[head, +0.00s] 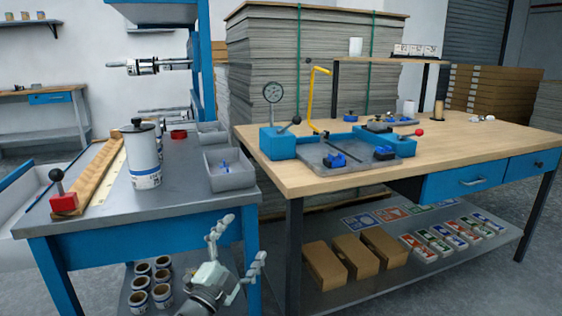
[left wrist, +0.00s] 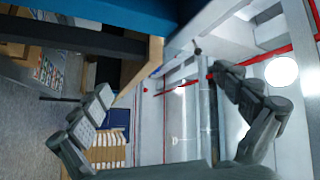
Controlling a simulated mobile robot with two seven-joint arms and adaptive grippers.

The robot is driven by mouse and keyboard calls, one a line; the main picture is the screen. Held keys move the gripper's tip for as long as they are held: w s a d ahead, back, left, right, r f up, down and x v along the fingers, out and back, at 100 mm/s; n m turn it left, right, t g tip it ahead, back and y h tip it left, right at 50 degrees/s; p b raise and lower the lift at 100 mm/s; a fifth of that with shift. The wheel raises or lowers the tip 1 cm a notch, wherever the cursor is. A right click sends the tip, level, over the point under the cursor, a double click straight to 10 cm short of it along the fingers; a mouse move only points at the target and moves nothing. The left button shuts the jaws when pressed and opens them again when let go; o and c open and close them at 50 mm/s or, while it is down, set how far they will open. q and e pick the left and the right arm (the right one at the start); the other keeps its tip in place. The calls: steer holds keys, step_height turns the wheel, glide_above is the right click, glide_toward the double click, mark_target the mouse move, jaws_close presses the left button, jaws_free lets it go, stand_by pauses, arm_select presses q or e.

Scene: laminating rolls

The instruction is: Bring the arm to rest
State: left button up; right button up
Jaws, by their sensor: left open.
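My left gripper (head: 244,238) is low in the head view, in front of the blue-framed grey bench (head: 190,204). Its two fingers are spread and nothing is between them. In the left wrist view the same open gripper (left wrist: 162,80) has empty space between its fingers and points past a wooden table edge towards the room's wall. My right gripper is not in view. A white roll with a blue-marked label (head: 145,165) stands upright on the grey bench, apart from my gripper.
A wooden workbench (head: 460,148) with a blue fixture (head: 280,143) stands to the right. Brown boxes (head: 325,262) and several small packs lie on its lower shelf. Short rolls (head: 138,300) stand below the grey bench. A grey bin (head: 230,180) sits on that bench.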

arm_select(q)
steer(key=s+a+f+n+g+y+p, duration=0.1)
steer(key=s+a+f+n+g+y, duration=0.5)
steer(key=f, duration=0.5)
steer(key=s+a+f+n+g+y+p, duration=0.1)
steer(key=s+a+f+n+y, duration=0.25)
steer(key=s+a+f, duration=0.5)
steer(key=s+a+f+n+g, duration=0.2)
steer(key=s+f+n+g, duration=0.1)
steer(key=s, duration=0.8)
steer(key=s+a+f+n+g, duration=0.2)
steer(key=s+f+g, duration=0.4)
steer(key=s, duration=0.6)
steer(key=shift+s+f+n+y+p, duration=0.2)
steer(key=shift+f+n+y+p, duration=0.1)
steer(key=shift+f+n+y, duration=0.2)
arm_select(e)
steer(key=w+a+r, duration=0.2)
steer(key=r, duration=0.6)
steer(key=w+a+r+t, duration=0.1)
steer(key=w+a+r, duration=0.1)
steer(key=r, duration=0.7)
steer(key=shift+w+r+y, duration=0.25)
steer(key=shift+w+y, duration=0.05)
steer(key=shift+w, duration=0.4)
